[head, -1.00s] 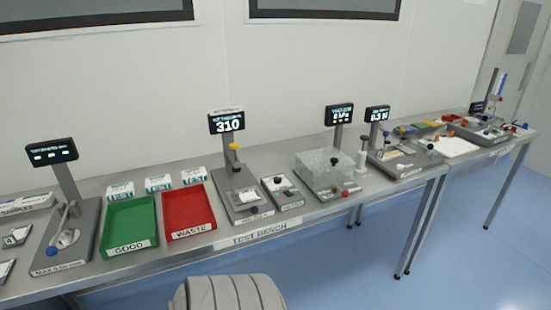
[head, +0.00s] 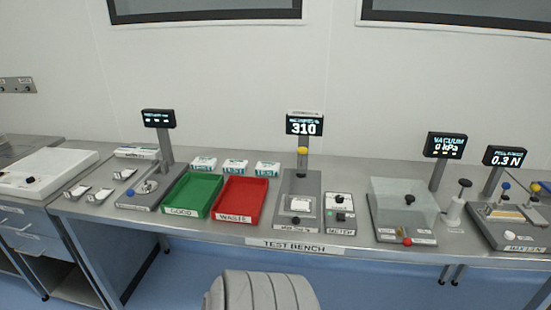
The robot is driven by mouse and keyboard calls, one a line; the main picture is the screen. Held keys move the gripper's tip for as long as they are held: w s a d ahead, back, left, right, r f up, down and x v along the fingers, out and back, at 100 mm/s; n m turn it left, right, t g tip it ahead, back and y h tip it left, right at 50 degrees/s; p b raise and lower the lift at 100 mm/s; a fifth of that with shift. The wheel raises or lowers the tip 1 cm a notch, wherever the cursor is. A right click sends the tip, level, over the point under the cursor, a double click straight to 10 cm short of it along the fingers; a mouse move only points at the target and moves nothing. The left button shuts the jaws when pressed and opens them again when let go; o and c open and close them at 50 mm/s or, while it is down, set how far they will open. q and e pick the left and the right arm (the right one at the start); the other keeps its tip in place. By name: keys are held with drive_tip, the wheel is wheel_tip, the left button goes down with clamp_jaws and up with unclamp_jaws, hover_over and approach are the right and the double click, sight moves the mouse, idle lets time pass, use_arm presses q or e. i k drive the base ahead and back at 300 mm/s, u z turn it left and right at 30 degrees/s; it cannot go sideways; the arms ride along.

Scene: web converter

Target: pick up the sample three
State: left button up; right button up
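Another whitish pack (head: 300,204) lies on the grey station under the display reading 310. Neither of my grippers is in view.
A green GOOD tray (head: 187,208) and a red WASTE tray (head: 247,217) stand mid-bench. A grey device (head: 137,201) with a lever is left of them. A clear vacuum box (head: 405,203) stands at right. A white-topped cabinet (head: 40,165) adjoins at left.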

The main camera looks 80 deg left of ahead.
sight(292, 204)
drive_tip(key=u, duration=0.95)
drive_tip(key=i, duration=0.8)
drive_tip(key=u, duration=0.8)
